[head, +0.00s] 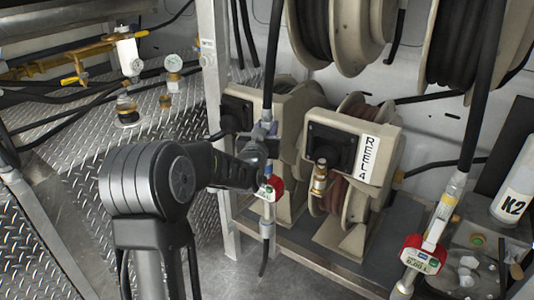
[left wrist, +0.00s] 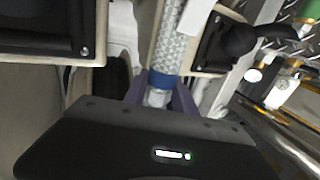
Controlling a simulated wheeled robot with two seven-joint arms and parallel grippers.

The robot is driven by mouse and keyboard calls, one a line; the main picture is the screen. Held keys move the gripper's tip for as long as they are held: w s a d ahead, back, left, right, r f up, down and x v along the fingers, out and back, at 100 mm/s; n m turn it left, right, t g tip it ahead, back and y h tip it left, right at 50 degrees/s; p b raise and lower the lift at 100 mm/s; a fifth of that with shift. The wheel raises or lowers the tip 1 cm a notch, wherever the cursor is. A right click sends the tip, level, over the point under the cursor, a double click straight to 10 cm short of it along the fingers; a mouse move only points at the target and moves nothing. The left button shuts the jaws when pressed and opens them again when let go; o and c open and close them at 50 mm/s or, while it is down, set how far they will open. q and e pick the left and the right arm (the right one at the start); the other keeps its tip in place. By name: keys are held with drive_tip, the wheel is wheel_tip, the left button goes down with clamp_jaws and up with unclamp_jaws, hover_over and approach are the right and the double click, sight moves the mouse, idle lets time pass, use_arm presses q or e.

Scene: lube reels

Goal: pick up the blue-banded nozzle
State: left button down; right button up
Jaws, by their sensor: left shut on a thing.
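The blue-banded nozzle (head: 271,190) hangs upright on a black hose in front of the reels in the head view, with a red and white meter on it. My left gripper (head: 265,141) is shut on it just above the meter. In the left wrist view the blue band (left wrist: 161,79) sits below a braided sleeve, and the purple-grey fingers of my left gripper (left wrist: 160,98) close on both sides of the fitting under it. The gripper body hides the lower part of the nozzle there. My right gripper is not in view.
A second nozzle (head: 424,250) with a yellow band and red meter hangs at the right. The REEL 4 housing (head: 352,150) stands close behind my left gripper. A metal post (head: 216,110) is just left of it. Yellow valves and gauges (head: 128,55) are at the upper left.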

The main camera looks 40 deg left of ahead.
sight(267, 108)
use_arm(q)
drive_tip(key=shift+r, duration=0.2)
drive_tip(key=shift+r, duration=3.45)
drive_tip(key=v, duration=1.8)
drive_tip(key=shift+a, duration=0.1)
drive_tip(key=shift+r+p, duration=0.7)
drive_tip(key=shift+r, duration=0.15)
